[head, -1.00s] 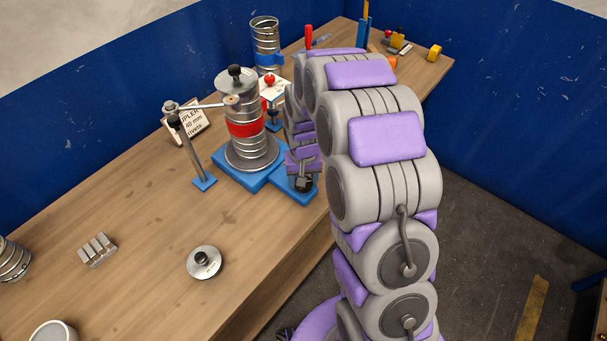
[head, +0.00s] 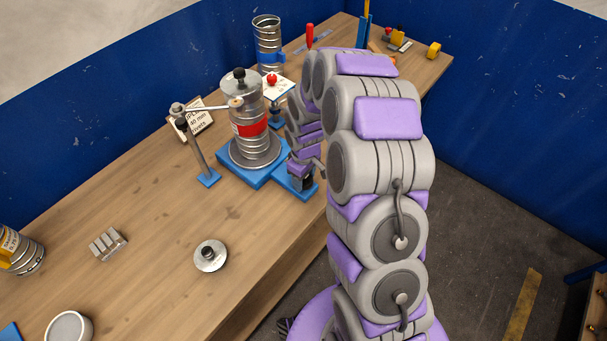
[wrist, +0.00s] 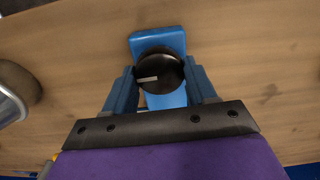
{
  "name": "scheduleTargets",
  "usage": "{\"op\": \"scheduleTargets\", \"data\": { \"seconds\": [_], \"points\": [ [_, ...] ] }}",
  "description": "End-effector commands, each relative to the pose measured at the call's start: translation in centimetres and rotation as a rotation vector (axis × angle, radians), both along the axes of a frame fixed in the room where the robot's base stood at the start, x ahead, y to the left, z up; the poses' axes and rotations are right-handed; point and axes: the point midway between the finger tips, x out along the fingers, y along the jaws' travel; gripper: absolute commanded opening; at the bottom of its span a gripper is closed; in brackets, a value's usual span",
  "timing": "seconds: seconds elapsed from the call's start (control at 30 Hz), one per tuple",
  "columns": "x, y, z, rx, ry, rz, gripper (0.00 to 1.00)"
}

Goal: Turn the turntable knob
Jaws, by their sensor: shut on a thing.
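The turntable knob (wrist: 160,68) is black and round with a white mark that points left in the wrist view. It sits on a blue base arm (wrist: 158,40). My gripper (wrist: 162,84) is shut on the knob, a blue finger on each side. In the head view my gripper (head: 302,182) is at the blue base's right front end and hides the knob. The turntable (head: 233,159) is a round steel plate on the blue base (head: 258,180). A steel duct (head: 246,108) with a red band (head: 253,129) stands upright on it.
A post (head: 195,148) with a rod reaching the duct stands at its left. A red-topped stand (head: 272,80) and another duct (head: 267,35) are behind. A lidded disc (head: 210,258) lies in front.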

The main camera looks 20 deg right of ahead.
Motion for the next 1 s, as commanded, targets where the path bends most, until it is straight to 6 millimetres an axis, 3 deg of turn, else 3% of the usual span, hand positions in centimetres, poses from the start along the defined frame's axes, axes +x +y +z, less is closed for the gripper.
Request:
{"op": "scheduleTargets", "data": {
  "seconds": [0.67, 0.7, 0.93, 1.0],
  "points": [
    [-0.14, -0.03, -0.12, -0.001, 0.006, 0.061, 0.26],
    [-0.13, -0.04, -0.12, -0.001, 0.006, 0.061, 0.59],
    [0.00, -0.03, -0.09, 0.000, 0.004, 0.061, 0.81],
    [0.03, -0.02, -0.09, -0.001, 0.003, 0.061, 0.81]
  ]
}}
